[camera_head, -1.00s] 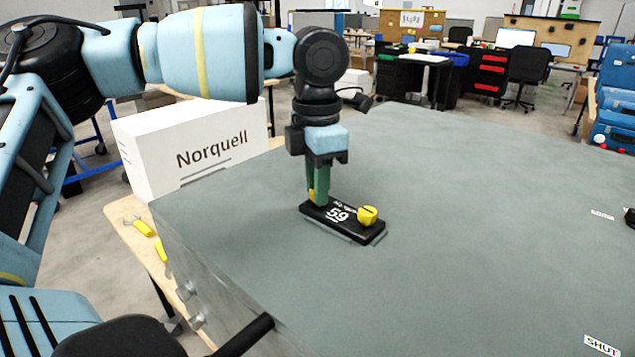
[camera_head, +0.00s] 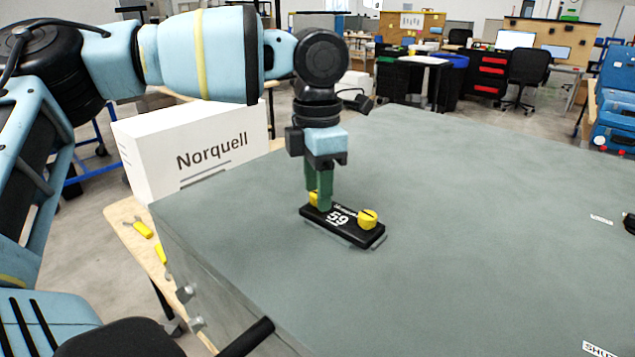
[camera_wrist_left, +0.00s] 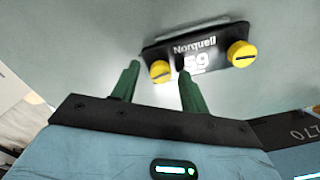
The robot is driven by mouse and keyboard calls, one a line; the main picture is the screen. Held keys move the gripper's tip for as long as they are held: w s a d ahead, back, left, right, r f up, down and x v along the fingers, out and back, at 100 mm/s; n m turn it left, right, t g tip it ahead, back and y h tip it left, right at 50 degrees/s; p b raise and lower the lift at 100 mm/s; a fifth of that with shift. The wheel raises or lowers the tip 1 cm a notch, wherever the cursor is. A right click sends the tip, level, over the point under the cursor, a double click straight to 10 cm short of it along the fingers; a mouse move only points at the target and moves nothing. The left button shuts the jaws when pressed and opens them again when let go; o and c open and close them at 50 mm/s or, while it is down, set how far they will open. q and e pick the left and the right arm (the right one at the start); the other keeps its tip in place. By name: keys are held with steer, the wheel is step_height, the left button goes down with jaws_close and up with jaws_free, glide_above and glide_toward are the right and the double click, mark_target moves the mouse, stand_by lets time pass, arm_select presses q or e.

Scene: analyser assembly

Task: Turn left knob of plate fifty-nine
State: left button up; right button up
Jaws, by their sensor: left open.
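Plate fifty-nine (camera_head: 346,231) is a black plate with white lettering, lying on the grey top; it also shows in the left wrist view (camera_wrist_left: 215,57). Its left knob (camera_head: 313,198) is yellow and mostly hidden behind my left gripper's fingers in the head view. In the left wrist view this knob (camera_wrist_left: 160,72) shows between the two green fingertips, with a gap on each side. My left gripper (camera_head: 318,202) is open and points down over the plate's left end. The right knob (camera_head: 368,219) is yellow, slotted and uncovered. My right gripper is out of view.
The grey top (camera_head: 480,230) is wide and mostly clear to the right. A white Norquell box (camera_head: 185,150) stands behind left. Yellow-handled tools (camera_head: 142,229) lie on a wooden bench lower left. A SHUT label (camera_head: 600,349) is near the lower right.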

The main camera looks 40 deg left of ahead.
arm_select(q)
steer(key=shift+r, duration=0.55)
step_height(320, 180, up, 6)
steer(key=shift+r+b, duration=0.2)
steer(key=shift+b, duration=0.2)
steer(key=shift+r, duration=0.2)
